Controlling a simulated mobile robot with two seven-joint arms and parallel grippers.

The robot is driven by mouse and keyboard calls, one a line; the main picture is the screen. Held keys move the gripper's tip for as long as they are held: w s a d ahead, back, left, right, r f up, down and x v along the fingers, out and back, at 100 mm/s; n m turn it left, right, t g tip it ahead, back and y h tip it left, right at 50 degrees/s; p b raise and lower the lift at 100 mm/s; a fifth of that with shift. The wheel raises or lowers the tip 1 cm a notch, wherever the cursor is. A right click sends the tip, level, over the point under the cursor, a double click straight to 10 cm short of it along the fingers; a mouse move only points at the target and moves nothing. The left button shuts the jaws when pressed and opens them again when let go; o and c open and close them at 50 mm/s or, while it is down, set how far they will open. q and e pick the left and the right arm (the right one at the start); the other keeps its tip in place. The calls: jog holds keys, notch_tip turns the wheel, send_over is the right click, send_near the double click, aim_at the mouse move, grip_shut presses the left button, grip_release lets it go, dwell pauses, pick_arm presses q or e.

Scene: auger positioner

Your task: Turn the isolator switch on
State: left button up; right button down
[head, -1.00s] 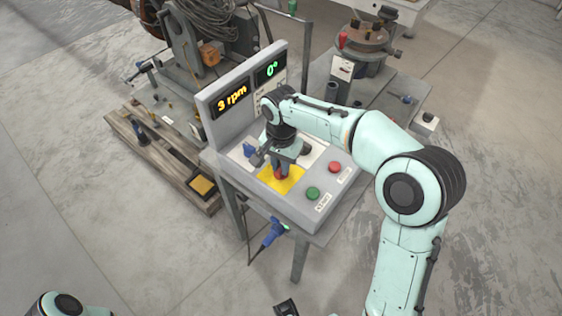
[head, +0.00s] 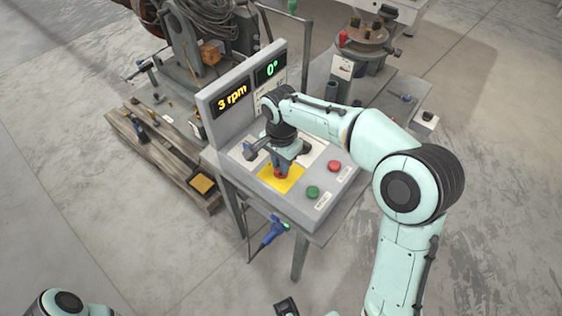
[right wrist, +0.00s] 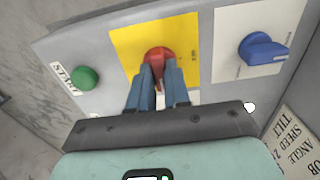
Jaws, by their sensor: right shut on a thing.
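The isolator switch is a red rotary knob (right wrist: 158,56) on a yellow plate (right wrist: 128,48) in the right wrist view. In the head view the yellow plate (head: 291,183) lies on the sloped panel, with the knob (head: 281,175) mostly behind my fingers. My right gripper (right wrist: 160,72) is shut on the red knob, with one blue-grey finger on each side of its grip. In the head view my right gripper (head: 282,165) reaches down onto the panel.
The grey console (head: 250,100) shows "3 rpm" and "0°". A green button (head: 312,192) and a red button (head: 334,166) sit right of the plate. A blue knob (right wrist: 262,50) is close beside it. A blue tool (head: 272,231) hangs below. Machinery stands behind.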

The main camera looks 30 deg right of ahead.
jog(key=c, duration=1.1)
grip_release()
jog(key=shift+r, duration=0.1)
pick_arm(q)
jog(key=r+p, duration=0.1)
jog(key=w+r+p, duration=0.1)
jog(key=shift+r, duration=0.4)
pick_arm(e)
notch_tip(320, 180, up, 13)
jog(key=shift+r, duration=0.15)
